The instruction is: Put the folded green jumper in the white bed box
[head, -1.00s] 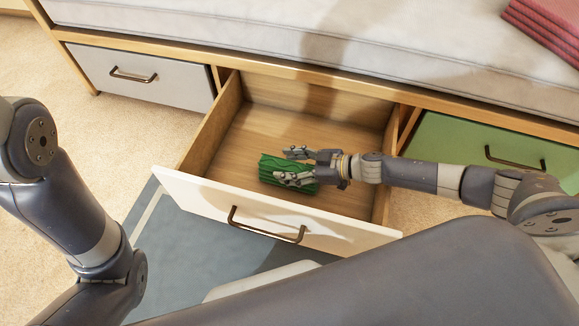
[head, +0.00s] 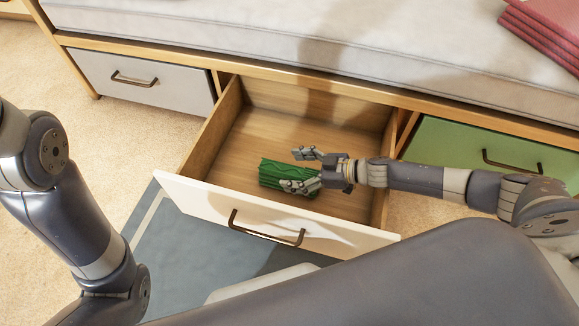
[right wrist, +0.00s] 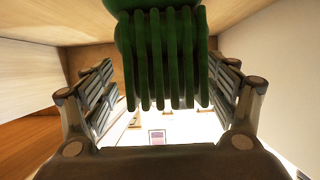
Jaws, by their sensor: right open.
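The folded green jumper (head: 286,176) lies inside the open white-fronted bed box (head: 200,193), on its wooden floor near the front panel. My right gripper (head: 302,171) is open, just right of the jumper, with its fingers pointing left and partly over the jumper's right end. In the right wrist view the jumper (right wrist: 160,55) shows ribbed and dark green at the top, ahead of the open fingers (right wrist: 165,95), with space on both sides of it. My left arm shows at the left edge of the head view, but its gripper is out of view.
A closed grey drawer (head: 140,78) is left of the box and a closed green drawer (head: 490,155) is right. The mattress (head: 270,35) is above, with folded red cloths (head: 545,30) on it. A blue-grey rug (head: 180,260) lies in front.

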